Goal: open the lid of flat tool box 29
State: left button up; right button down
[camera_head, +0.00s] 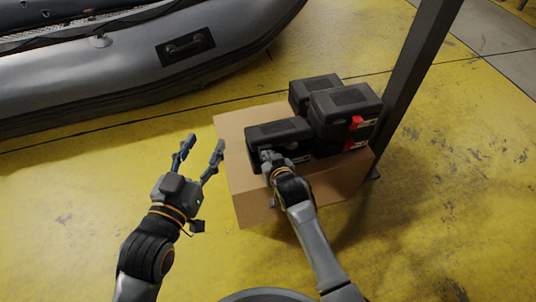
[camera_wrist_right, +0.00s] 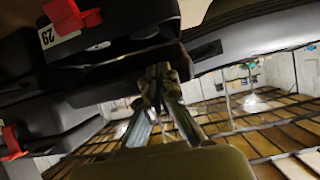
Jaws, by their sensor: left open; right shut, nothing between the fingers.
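Several black tool boxes sit on a cardboard box. In the head view, my right gripper (camera_head: 268,156) is at the front of the left black box (camera_head: 272,130), with its fingers partly hiding that front. That box's lid looks down in the head view. In the right wrist view, a black box with the label 29 (camera_wrist_right: 48,36) and a red latch (camera_wrist_right: 72,14) is at upper left. My right gripper (camera_wrist_right: 160,75) is shut and empty, its fingertips close under the black box's edge; contact cannot be told. My left gripper (camera_head: 204,142) is open and empty, left of the cardboard box.
The cardboard box (camera_head: 248,200) stands on the yellow floor. Other black boxes stand behind (camera_head: 313,87) and stacked at the right (camera_head: 343,102), with red latches. A dark post (camera_head: 415,65) rises at right. A grey inflatable boat (camera_head: 110,75) lies at upper left.

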jog(key=shift+r, duration=0.1)
jog(key=shift+w+a+r+p, duration=0.1)
jog(key=shift+w+r+p, duration=0.25)
jog(key=shift+r+p, duration=0.2)
pick_arm(q)
jog(key=s+a+f+g+y, duration=0.1)
jog(key=s+a+f+g, duration=0.1)
jog(key=f+g, duration=0.3)
jog(key=shift+s+f+y+p, duration=0.4)
jog(key=shift+s+f, duration=0.3)
jog(key=shift+f, duration=0.85)
pick_arm(e)
jog(key=shift+w+a+r, duration=0.1)
jog(key=shift+w+r, duration=0.2)
jog(key=shift+r, duration=0.3)
